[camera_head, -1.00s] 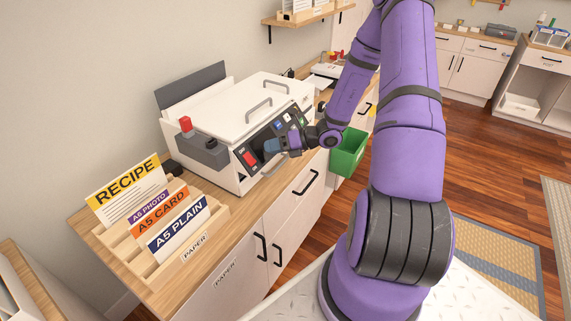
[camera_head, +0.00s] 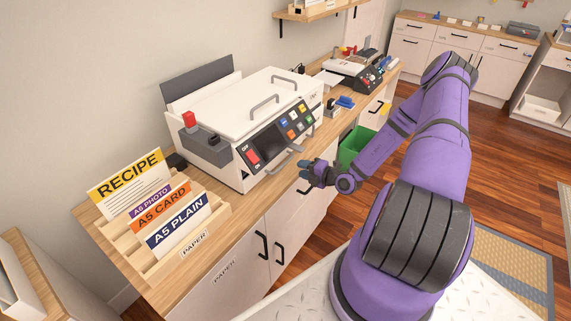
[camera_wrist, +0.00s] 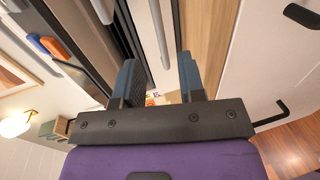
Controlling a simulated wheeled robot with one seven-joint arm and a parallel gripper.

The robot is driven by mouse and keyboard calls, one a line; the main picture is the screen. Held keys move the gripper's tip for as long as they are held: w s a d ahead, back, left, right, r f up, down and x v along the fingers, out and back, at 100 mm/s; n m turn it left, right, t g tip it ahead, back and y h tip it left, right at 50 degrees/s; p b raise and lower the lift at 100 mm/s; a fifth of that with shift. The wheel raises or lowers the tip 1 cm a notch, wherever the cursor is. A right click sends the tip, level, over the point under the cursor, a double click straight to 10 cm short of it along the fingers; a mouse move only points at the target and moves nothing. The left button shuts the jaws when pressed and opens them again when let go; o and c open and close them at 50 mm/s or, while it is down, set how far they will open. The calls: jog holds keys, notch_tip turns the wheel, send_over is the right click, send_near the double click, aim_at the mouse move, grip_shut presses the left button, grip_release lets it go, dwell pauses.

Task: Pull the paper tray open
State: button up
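The white printer-like machine (camera_head: 235,105) stands on the wooden counter with a sloped black control panel (camera_head: 268,143). A grey bar handle (camera_head: 282,160) runs along its lower front, seemingly the paper tray's pull. My gripper (camera_head: 306,171) is just in front of that lower front, apart from the panel. In the wrist view my gripper (camera_wrist: 158,78) is open, with two dark blue-grey fingers spread. A pale grey bar (camera_wrist: 160,35) lies between and beyond the fingers. I cannot tell whether they touch it. The tray itself is hard to make out.
A paper rack (camera_head: 150,230) with RECIPE and A5 cards stands at the near left of the counter (camera_head: 235,215). Cabinet drawers with black handles (camera_head: 262,248) are below. A green bin (camera_head: 352,145) stands behind my forearm. A smaller machine (camera_head: 352,72) is further back.

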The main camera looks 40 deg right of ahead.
aim_at(285, 164)
jog(key=x, duration=0.9)
grip_shut()
